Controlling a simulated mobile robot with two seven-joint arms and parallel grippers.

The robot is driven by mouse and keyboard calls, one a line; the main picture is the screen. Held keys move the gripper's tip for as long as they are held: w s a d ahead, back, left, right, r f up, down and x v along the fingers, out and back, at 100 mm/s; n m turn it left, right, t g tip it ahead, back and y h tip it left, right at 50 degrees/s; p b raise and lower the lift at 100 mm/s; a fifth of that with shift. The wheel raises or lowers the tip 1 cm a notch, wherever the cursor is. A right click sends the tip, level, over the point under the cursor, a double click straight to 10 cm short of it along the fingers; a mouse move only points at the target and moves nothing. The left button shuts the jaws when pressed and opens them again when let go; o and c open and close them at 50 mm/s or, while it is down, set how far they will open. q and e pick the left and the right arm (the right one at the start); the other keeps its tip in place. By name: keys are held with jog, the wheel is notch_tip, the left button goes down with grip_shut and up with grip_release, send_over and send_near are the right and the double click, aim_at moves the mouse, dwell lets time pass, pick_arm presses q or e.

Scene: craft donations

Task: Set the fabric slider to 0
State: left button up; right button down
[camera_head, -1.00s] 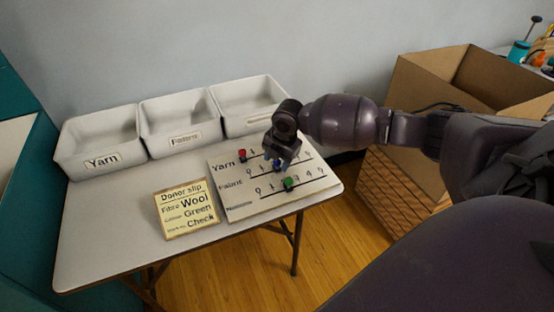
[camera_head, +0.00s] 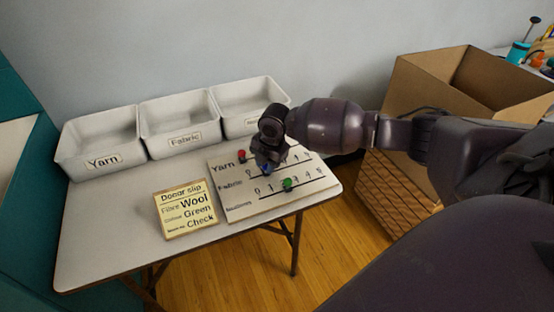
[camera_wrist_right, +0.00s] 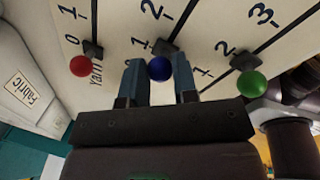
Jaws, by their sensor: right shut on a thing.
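The slider board (camera_head: 236,206) lies on the table with rows marked Yarn, Fabric and a third label too small to read. The blue knob (camera_head: 266,169) is on the Fabric row, a little right of its 0 and about at the 1. My right gripper (camera_head: 268,160) is over the board from the right. In the right wrist view its two fingers stand either side of the blue knob (camera_wrist_right: 159,68), shut on it. The red knob (camera_head: 242,156) is at the Yarn row's 0 end. The green knob (camera_head: 287,184) is on the third row, near 2. My left gripper is not in view.
Three white bins stand along the wall: the Yarn bin (camera_head: 98,146), the Fabric bin (camera_head: 180,126) and a third (camera_head: 250,100). A donor slip (camera_head: 186,210) lies left of the board. A cardboard box (camera_head: 450,90) stands at right. The front left tabletop is clear.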

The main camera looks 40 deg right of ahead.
jog(key=a, duration=0.2)
jog(key=w+a, duration=0.1)
jog(key=a, duration=0.1)
jog(key=shift+a, duration=0.5)
jog(key=c, duration=0.9)
grip_release()
jog(key=shift+w+a, duration=0.1)
jog(key=shift+a, duration=0.05)
